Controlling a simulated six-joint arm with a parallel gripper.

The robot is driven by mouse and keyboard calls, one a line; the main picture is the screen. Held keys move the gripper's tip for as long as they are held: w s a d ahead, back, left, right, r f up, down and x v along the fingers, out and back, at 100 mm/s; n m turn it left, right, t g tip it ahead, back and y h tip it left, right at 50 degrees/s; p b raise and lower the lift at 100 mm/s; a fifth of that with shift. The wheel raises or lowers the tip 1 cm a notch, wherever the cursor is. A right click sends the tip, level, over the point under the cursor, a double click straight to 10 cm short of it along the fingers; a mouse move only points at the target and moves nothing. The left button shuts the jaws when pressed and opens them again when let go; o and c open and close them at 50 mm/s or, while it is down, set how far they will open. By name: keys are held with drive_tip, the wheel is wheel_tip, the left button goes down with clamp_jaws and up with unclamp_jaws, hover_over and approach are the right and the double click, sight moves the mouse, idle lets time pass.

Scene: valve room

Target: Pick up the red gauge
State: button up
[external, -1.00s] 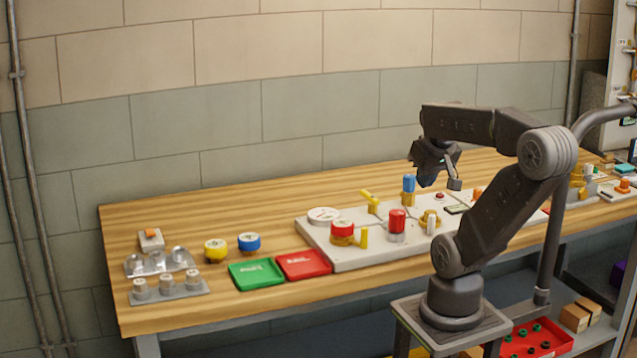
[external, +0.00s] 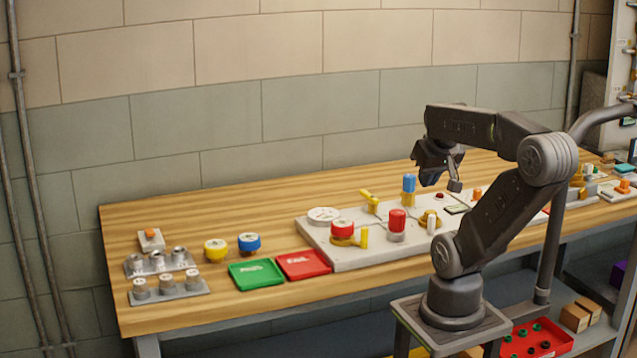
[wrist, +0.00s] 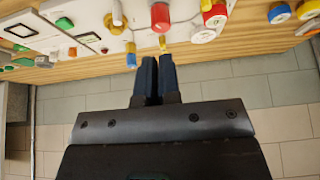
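The red gauge (external: 342,229) has a red rim and a pale face. It sits upright on a brass fitting at the front left of the white board (external: 370,258). In the wrist view the red gauge (wrist: 215,16) shows at the top, right of the fingers. My gripper (external: 428,182) is above the back of the board, to the right of the gauge and well apart from it. In the wrist view my gripper's fingers (wrist: 157,58) are together with nothing visible between them.
A red cylinder (external: 397,219), a blue-topped post (external: 409,184) and a yellow lever (external: 370,200) stand on the board near the gauge. A white dial (external: 323,215) lies behind it. Yellow (external: 215,249) and blue (external: 249,242) gauges and green (external: 256,273) and red (external: 304,264) trays are further left.

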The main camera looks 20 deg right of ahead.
drive_tip(key=o, duration=1.5)
drive_tip(key=n+g+y, duration=0.2)
drive_tip(key=n+y, duration=0.1)
drive_tip(key=n, duration=0.5)
approach(343, 223)
drive_tip(key=x, duration=1.2)
